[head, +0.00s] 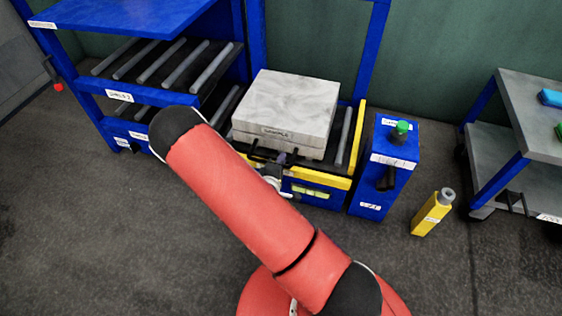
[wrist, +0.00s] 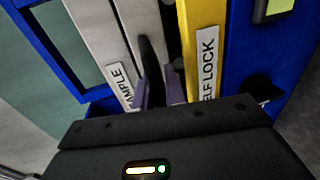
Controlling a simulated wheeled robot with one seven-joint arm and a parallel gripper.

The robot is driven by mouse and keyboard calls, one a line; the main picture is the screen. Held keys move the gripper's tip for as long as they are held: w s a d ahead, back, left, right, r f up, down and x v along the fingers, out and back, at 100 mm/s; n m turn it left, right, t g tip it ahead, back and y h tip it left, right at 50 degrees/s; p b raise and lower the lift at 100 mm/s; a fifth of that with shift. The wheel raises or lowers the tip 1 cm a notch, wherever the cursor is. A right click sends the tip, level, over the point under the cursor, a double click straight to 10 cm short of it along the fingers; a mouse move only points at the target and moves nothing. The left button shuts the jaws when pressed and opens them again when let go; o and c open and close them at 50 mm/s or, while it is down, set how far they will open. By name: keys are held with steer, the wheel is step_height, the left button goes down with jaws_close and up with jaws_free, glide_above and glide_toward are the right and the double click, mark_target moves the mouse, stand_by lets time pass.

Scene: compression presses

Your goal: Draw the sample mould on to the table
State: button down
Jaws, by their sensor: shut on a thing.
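The sample mould (head: 285,105) is a pale marbled two-layer block with a SAMPLE label on its front. It lies flat on a roller bed with yellow rails (head: 322,179). My gripper (head: 281,158) is at the mould's front edge, partly hidden by my arm. In the wrist view my gripper (wrist: 161,92) is shut on the mould's dark handle (wrist: 151,58), between the pale mould side (wrist: 95,28) and the yellow rail (wrist: 197,22). The rail carries a label that reads partly as "ELF LOCK".
A blue rack (head: 165,97) with rollers stands at the left. A blue control box (head: 385,180) with a green button stands right of the bed. A yellow bottle-like thing (head: 431,215) is on the floor. A grey cart (head: 525,105) is at far right. The floor in front is clear.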

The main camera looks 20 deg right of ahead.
steer(key=c, duration=1.7)
jaws_free()
steer(key=shift+w+a, duration=0.3)
steer(key=shift+a, duration=0.05)
steer(key=shift+s, duration=0.15)
steer(key=v, duration=0.7)
steer(key=shift+s+a+p, duration=0.15)
steer(key=shift+s+p, duration=0.1)
steer(key=shift+p, duration=0.15)
steer(key=shift+c, duration=0.2)
